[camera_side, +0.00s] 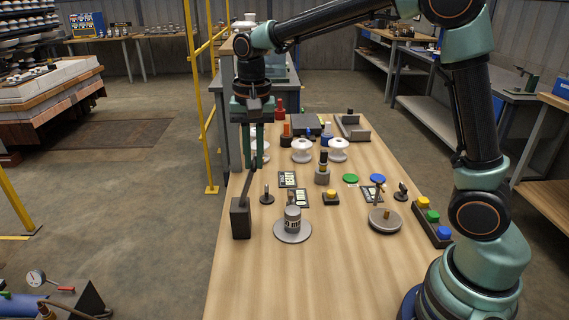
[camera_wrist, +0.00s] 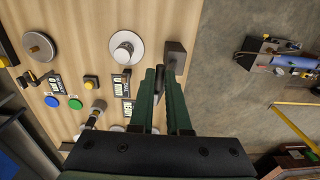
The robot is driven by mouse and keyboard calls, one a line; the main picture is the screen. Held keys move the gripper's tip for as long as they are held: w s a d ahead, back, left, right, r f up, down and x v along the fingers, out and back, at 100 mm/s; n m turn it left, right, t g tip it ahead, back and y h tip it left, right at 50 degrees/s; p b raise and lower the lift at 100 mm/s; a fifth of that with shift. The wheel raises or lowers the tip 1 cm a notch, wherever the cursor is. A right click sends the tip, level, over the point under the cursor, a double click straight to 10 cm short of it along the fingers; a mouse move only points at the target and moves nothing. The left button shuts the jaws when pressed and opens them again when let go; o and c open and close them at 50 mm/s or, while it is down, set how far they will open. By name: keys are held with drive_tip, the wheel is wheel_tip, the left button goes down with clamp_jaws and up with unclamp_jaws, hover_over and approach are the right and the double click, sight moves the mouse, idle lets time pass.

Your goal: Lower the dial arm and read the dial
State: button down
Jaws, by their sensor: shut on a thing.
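A dark block (camera_side: 241,219) stands near the left edge of the wooden bench, with a thin dark lever arm (camera_side: 249,184) rising from it, tilted a little right. My gripper (camera_side: 254,165) points down with its green fingers around the top of this lever arm. In the wrist view, the lever arm (camera_wrist: 167,82) runs from the block (camera_wrist: 176,57) in between my fingers (camera_wrist: 160,78); its far end is hidden. A grey cylinder (camera_side: 292,219) with dark marks sits on a round plate (camera_side: 292,234) to the right. A white round dial gauge (camera_side: 36,278) shows at the lower left, off the bench.
Small display cards (camera_side: 287,179), a yellow button box (camera_side: 331,198) and a round disc (camera_side: 385,221) lie to the right. White insulators (camera_side: 302,150) stand behind. A yellow post (camera_side: 198,100) rises left of the bench. The bench's front is clear.

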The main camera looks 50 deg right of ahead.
drive_tip(key=s+d, duration=0.1)
drive_tip(key=s+d+f, duration=0.1)
drive_tip(key=s+d, duration=0.1)
drive_tip(key=shift+d+f, duration=0.2)
drive_tip(key=shift+f, duration=0.2)
drive_tip(key=c, duration=0.9)
unclamp_jaws()
drive_tip(key=shift+s+f, duration=0.1)
wheel_tip(320, 180, up, 12)
drive_tip(key=shift+s, duration=0.25)
